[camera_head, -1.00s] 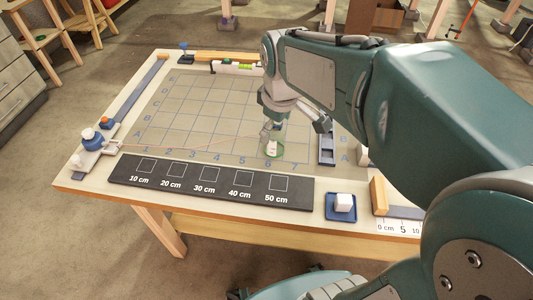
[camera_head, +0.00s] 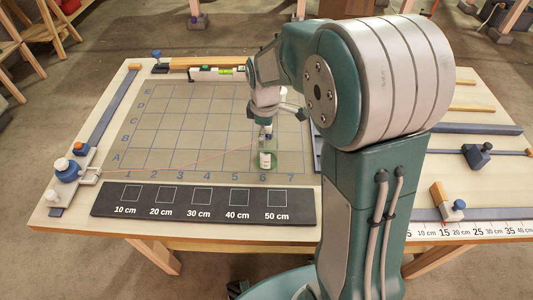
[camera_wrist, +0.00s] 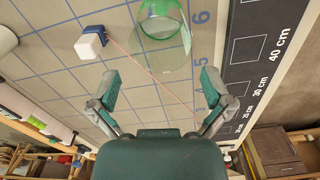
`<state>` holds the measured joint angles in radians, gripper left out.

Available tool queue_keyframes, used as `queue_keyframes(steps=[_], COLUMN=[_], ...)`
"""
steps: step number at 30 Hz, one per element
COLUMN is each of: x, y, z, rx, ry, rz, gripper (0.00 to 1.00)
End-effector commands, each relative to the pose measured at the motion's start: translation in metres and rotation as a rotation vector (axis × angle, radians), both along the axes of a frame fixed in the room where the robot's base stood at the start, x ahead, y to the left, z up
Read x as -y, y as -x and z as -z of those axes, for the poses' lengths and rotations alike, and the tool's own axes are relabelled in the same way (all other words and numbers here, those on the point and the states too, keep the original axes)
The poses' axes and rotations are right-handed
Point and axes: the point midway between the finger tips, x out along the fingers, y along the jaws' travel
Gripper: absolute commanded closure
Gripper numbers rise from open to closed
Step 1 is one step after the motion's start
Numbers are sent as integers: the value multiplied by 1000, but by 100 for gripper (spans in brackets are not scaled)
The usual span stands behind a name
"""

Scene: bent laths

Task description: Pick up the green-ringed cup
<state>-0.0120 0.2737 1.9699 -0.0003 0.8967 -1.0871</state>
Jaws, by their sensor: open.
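The green-ringed cup (camera_head: 265,161) stands on the gridded mat (camera_head: 190,130) near column 6, close to the black board's edge. My gripper (camera_head: 266,133) is just above and behind the cup in the head view. In the wrist view my gripper (camera_wrist: 160,88) is open, with its two fingers wide apart and nothing between them. The cup lies beyond the fingertips, apart from them.
A black board (camera_head: 200,203) with marked squares lies in front of the mat. A white block on a blue base (camera_wrist: 91,45) stands beside the cup, a thin orange line running from it. A blue slider with a white knob (camera_head: 66,171) is at the left. My arm hides the table's middle right.

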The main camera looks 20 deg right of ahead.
Motion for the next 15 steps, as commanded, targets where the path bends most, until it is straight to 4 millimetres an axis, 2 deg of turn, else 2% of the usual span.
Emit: queue_keyframes(steps=[3, 7, 15], x=[3, 4, 3], y=[4, 4, 3], z=[20, 38, 44], rx=[-7, -4, -1], ry=[0, -1, 0], rz=[2, 2, 1], gripper=[0, 0, 0])
